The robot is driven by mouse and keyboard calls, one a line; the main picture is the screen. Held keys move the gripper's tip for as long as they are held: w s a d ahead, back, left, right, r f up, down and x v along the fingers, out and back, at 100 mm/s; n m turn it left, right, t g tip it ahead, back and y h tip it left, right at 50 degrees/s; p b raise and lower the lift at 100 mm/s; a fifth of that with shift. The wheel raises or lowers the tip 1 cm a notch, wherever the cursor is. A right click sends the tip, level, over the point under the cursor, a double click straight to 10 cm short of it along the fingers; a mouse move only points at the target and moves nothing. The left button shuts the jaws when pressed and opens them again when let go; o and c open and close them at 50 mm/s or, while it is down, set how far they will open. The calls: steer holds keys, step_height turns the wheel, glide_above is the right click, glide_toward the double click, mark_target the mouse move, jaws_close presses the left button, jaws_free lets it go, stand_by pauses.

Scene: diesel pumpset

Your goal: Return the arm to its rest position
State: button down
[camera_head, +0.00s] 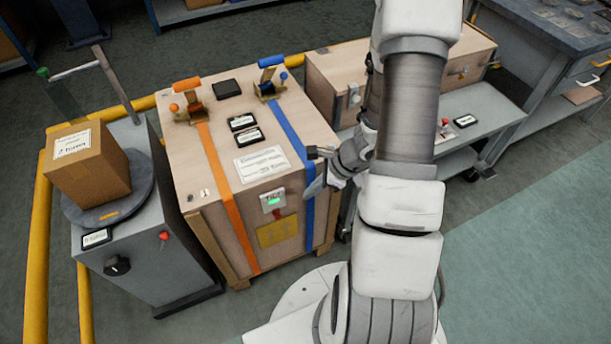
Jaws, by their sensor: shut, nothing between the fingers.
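My white arm stands upright in the right middle of the head view, with its upper links reaching the top edge. It folds back down, and my gripper (318,155) sits beside the arm column, pointing left. My gripper is shut and holds nothing. It is in front of the right side of a large wooden crate (180,155), close to a blue strap (290,130); I cannot tell whether it touches the crate. Part of the wrist is hidden behind the arm.
The crate also carries an orange strap (226,190) and two ratchet buckles. At left, a small cardboard box (88,172) stands on a grey machine's round plate. Behind my arm are a second wooden crate (335,68) and a grey bench (490,115). Green floor (530,240) at right is clear.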

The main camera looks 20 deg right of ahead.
steer(key=s+a+r+n+h, duration=0.1)
steer(key=a+r+n, duration=0.3)
steer(key=r+n, duration=0.45)
steer(key=a+r+n, duration=0.4)
steer(key=r+n, duration=0.1)
steer(key=r, duration=0.7)
steer(key=s+r+n+t+h, duration=0.3)
steer(key=s+r+n+h, duration=0.1)
steer(key=s+r+n, duration=0.8)
step_height(320, 180, up, 14)
steer(key=w+m+p, duration=0.1)
steer(key=w+p, duration=0.1)
steer(key=p, duration=1)
steer(key=shift+f+g+p, duration=0.2)
steer(key=shift+g+p, duration=0.1)
steer(key=shift+p, duration=0.05)
steer(key=shift+d+m, duration=0.1)
steer(key=shift+m, duration=0.15)
